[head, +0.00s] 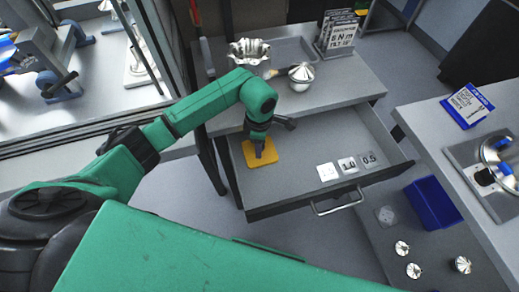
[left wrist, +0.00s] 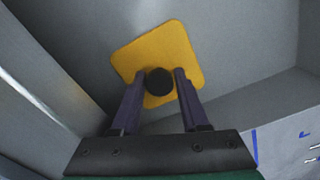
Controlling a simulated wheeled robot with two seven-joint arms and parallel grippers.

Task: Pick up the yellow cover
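The yellow cover (head: 269,157) is a flat rounded square lying in the left part of the open drawer (head: 300,172). In the left wrist view the yellow cover (left wrist: 172,40) has a round black knob (left wrist: 159,81) in its middle. My left gripper (head: 259,155) points down over the cover. I cannot tell how far the tips are above the cover. My right gripper is not in view.
Small plates marked 1.0 and 0.5 (head: 348,165) lie in the drawer's right part. A silver housing (head: 249,52), a silver domed part (head: 301,75) and a sign (head: 339,33) stand on the worktop above. A blue bin (head: 433,204) sits lower right. Drawer walls surround the cover.

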